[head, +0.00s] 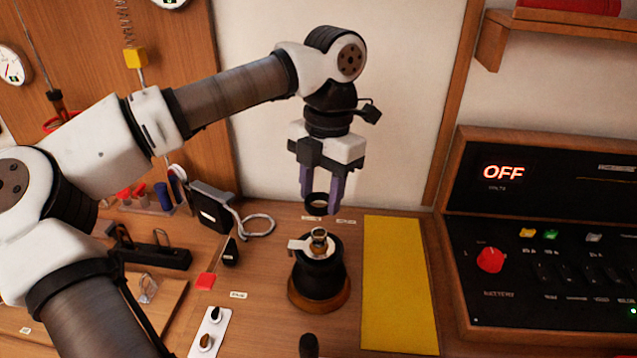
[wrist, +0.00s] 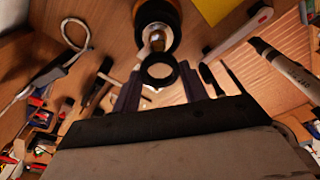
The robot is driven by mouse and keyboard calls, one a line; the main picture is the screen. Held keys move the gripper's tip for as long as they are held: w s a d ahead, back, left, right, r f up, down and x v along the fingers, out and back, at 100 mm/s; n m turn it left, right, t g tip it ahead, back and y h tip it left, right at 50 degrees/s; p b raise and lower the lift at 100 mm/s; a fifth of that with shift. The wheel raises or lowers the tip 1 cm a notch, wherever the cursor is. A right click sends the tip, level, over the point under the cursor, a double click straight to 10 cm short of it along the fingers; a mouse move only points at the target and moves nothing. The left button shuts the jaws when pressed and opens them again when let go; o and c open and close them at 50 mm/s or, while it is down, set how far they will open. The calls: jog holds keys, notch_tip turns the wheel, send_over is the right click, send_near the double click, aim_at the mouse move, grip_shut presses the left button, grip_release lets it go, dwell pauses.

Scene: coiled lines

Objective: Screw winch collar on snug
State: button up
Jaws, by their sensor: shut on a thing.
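My gripper (head: 321,196) points down and its purple fingers are shut on a black ring-shaped collar (head: 317,209). The collar also shows in the wrist view (wrist: 159,61), between the fingertips, with its open hole visible. Below it stands the winch (head: 318,272), a black drum on a round wooden base with a brass-coloured post (head: 319,238) and a pale lever at its top. The collar is above the post, with a visible gap between them in the head view. In the wrist view the winch (wrist: 160,14) shows just beyond the collar.
A yellow mat (head: 398,285) lies right of the winch. A black panel (head: 545,235) with a red knob and an "OFF" display stands at the right. A dark box with a coiled line (head: 258,226), a red tab (head: 205,281) and a white switch plate (head: 209,335) lie left.

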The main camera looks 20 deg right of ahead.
aim_at(321, 215)
jog(key=shift+f+b, duration=1.8)
jog(key=shift+f, duration=0.95)
jog(key=shift+f, duration=0.1)
